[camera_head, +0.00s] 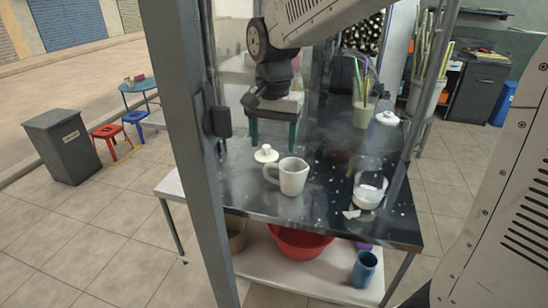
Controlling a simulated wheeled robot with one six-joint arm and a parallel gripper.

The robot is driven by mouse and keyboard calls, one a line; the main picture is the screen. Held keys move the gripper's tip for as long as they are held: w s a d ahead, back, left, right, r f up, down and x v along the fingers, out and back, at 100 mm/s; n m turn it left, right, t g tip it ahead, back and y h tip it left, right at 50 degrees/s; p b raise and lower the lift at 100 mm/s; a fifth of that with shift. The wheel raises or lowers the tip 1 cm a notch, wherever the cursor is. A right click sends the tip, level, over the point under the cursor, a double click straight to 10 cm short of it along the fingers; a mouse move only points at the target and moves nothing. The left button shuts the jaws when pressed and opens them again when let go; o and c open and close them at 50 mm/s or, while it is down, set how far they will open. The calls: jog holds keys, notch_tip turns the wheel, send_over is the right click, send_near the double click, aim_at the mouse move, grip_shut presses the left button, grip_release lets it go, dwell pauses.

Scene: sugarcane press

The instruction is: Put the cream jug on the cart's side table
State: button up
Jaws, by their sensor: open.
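The cream jug (291,178) stands upright on the dark cart top (325,211), with its handle to the left. A pale ledge (171,187) juts out left of the grey post; it looks like the cart's side table, and the post hides part of it. My gripper (273,146) is open and points down with its two green fingers apart. In the picture it is just above and behind the jug, with nothing between the fingers. I cannot tell its exact height over the cart top.
A white lid (265,155) lies behind the jug. A glass jar (369,190) with white contents stands to the right, beside white scraps. A cup of straws (363,114) stands farther back. The grey post (185,130) rises at the left. A red basin (298,243) is below.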

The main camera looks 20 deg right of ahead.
notch_tip(320, 180, up, 2)
jog(key=shift+r, duration=0.25)
jog(key=s+d+f+n, duration=0.1)
jog(key=s+d+n, duration=0.2)
jog(key=s, duration=0.9)
jog(key=s+d+f+n+t, duration=0.1)
jog(key=s+d+n, duration=0.3)
jog(key=s, duration=0.9)
